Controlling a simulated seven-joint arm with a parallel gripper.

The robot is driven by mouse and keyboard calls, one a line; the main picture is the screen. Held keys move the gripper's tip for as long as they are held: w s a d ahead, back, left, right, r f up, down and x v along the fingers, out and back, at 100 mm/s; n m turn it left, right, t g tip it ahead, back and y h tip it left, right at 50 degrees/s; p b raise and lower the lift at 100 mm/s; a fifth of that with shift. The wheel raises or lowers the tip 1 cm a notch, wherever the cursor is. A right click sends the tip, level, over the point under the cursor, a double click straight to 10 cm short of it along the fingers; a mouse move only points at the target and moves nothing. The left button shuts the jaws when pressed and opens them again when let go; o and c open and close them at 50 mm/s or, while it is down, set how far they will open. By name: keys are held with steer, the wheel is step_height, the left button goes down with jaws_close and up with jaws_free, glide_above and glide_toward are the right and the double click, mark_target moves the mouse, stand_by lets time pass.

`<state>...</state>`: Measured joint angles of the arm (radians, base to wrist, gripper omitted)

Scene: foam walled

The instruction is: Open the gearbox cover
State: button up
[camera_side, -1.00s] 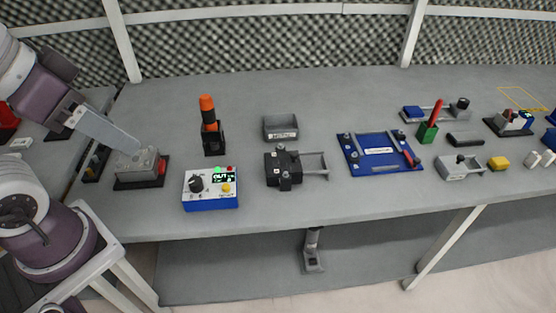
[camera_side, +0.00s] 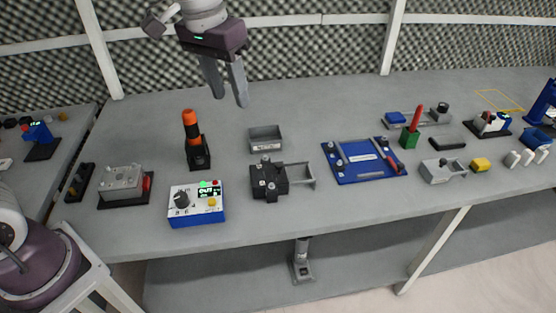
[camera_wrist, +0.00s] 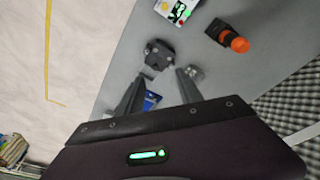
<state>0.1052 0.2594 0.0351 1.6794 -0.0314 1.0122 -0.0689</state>
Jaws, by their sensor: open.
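My gripper (camera_side: 230,100) is open and empty, high above the back of the table. Its two fingers also show in the wrist view (camera_wrist: 160,78). No part is labelled as the gearbox. A grey metal block (camera_side: 121,183) with bolts on top sits on a black base with a red part at its right side, at the table's left; it looks closed. A black block (camera_side: 268,184) with a grey bracket (camera_side: 300,175) to its right stands mid-table, below and in front of my gripper. The black block also shows in the wrist view (camera_wrist: 158,54) beyond the fingertips.
A blue-white control box (camera_side: 197,204) stands at the front, with an orange-topped black stand (camera_side: 197,150) behind it. A small grey tray (camera_side: 265,139) and blue plate (camera_side: 365,160) are further right. Bare table lies behind them.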

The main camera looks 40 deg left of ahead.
steer(key=g, duration=0.2)
glide_toward(280, 164)
step_height(280, 164, down, 8)
steer(key=shift+d+f, duration=0.1)
steer(key=shift+f, duration=0.1)
jaws_close()
steer(key=shift+r, duration=0.1)
stand_by(0.7)
